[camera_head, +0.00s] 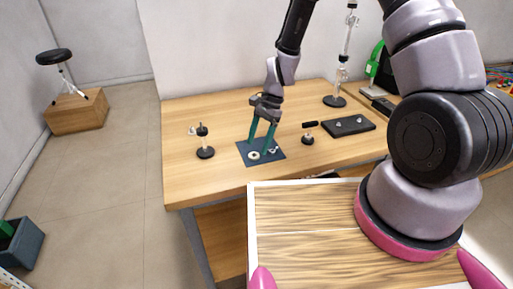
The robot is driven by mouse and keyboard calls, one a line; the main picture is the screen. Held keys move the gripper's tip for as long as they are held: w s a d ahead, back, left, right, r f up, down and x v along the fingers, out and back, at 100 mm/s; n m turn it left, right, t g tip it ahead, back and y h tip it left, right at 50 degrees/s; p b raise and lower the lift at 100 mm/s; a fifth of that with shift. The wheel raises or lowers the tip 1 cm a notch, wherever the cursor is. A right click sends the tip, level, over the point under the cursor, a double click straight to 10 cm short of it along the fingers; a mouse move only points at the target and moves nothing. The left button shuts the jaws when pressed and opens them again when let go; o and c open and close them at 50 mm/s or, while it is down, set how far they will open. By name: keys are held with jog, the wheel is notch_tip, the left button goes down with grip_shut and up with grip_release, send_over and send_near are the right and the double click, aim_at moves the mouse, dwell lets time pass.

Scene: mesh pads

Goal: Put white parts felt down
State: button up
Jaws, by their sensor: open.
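A dark blue-grey mat (278,158) lies on the wooden table. A small white round part (254,155) with a dark centre lies on it, left of its middle. A second small whitish part (273,150) is near the mat's right side, by my right fingertip. My gripper (259,148) points down over the mat with its two green fingers spread apart. The left fingertip is close to the round part. The fingers look empty, but I cannot tell whether they touch either part or the mat. Which way up the parts lie is too small to tell.
A tall glass stand (335,101) is behind. The table's front left is clear.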

jog(key=d+r+n+t, duration=0.1)
jog(key=d+r, duration=0.3)
jog(key=r, duration=0.6)
jog(key=d+r+n+t, duration=0.15)
jog(key=d+r, duration=0.25)
jog(key=r, duration=0.5)
jog(key=d+r+n+t, duration=0.15)
jog(key=d+r, duration=0.25)
jog(key=r, duration=0.6)
jog(key=s+d+r+n+t+h, duration=0.1)
jog(key=s+d+r+n+t, duration=0.1)
jog(key=s+d+r+t, duration=0.4)
jog(key=s+d+r, duration=0.3)
jog(key=s+r, duration=0.3)
jog(key=shift+r+h, duration=0.3)
jog(key=shift+r, duration=0.05)
